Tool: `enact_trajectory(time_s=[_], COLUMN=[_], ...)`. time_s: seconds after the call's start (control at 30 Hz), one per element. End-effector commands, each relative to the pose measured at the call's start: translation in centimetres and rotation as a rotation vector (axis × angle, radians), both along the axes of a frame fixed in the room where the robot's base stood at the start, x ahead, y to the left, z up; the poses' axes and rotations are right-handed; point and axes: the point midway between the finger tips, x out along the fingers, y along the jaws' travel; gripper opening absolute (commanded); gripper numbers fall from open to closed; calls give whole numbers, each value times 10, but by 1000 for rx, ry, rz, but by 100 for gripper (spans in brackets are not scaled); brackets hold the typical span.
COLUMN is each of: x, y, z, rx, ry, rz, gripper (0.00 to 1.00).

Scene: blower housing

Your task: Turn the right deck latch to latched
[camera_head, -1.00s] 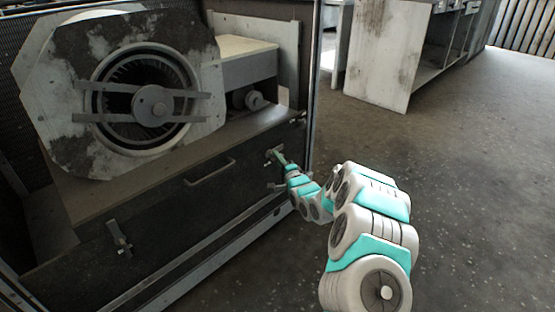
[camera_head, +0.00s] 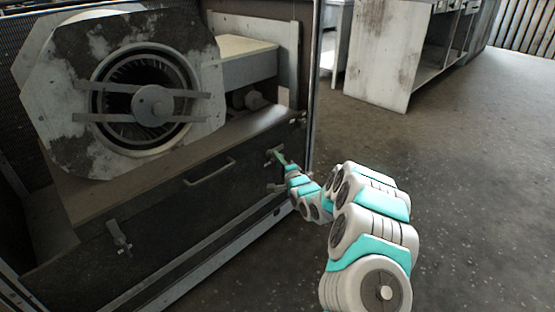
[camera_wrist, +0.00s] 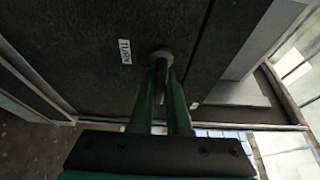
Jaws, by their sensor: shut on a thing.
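The right deck latch (camera_wrist: 161,58) shows in the wrist view as a round pivot with a narrow handle on the dark panel. My gripper (camera_wrist: 163,92) has its green fingers on both sides of this handle and is shut on it. In the head view my gripper (camera_head: 280,158) reaches the right end of the dark deck panel (camera_head: 160,205); the latch there is small and mostly hidden by the fingers.
The blower (camera_head: 150,100) sits above the deck panel in the housing. A bar handle (camera_head: 209,171) is at the panel's middle and another latch (camera_head: 119,238) at its left. A worn cabinet (camera_head: 385,55) stands behind; the floor at right is clear.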

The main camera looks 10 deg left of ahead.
Motion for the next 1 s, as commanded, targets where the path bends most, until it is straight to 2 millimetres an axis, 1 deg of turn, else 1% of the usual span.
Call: enact_trajectory(time_s=[0.57, 0.77, 1.0], x=[0, 0, 0], y=[-1, -1, -2], z=[-2, -4, -4], rx=[-19, -79, -202], ry=[-20, -96, -256], rz=[0, -1, -1], gripper=[0, 0, 0])
